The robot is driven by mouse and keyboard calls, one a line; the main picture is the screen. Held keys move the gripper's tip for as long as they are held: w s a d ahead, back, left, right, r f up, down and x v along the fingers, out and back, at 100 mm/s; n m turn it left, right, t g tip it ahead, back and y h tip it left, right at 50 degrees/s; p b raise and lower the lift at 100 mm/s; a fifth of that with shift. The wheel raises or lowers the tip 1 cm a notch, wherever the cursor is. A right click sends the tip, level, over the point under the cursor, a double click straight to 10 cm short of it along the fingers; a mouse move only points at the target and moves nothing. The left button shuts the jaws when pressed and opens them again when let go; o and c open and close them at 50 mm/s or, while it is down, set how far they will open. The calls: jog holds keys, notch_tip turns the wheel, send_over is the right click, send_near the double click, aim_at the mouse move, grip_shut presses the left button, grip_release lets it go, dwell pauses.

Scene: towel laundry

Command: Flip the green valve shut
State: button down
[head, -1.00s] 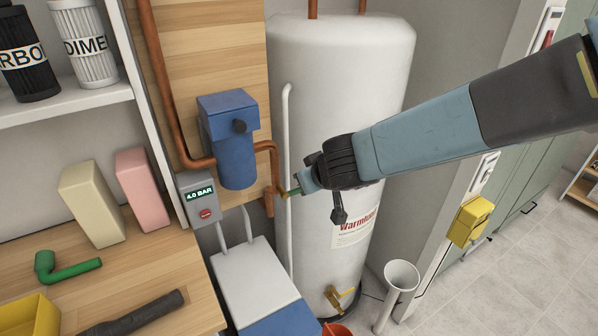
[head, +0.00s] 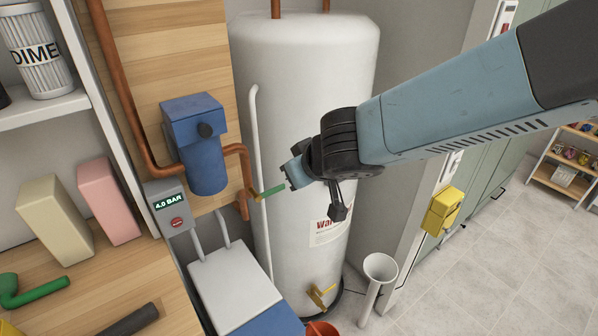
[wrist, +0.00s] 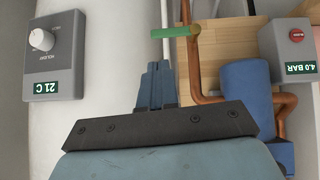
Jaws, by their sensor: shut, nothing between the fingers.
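The green valve handle (head: 269,191) sticks out to the right from a brass fitting (head: 253,195) on the copper pipe, in front of the white tank. In the wrist view the green handle (wrist: 174,32) lies crosswise to the copper pipe (wrist: 194,68). My gripper (head: 289,173) is shut and empty, just right of and slightly above the handle's free end. In the wrist view my gripper's fingertips (wrist: 158,68) sit below the handle, with a visible gap between them.
A blue filter housing (head: 205,150) and a grey 4.0 BAR box (head: 170,206) are left of the valve. The white tank (head: 302,90) stands close behind my gripper, with a thin white pipe (head: 259,150) alongside. Open floor is at right.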

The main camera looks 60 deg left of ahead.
jog(key=shift+d+r, duration=0.45)
jog(key=shift+r, duration=0.05)
dwell(0.3)
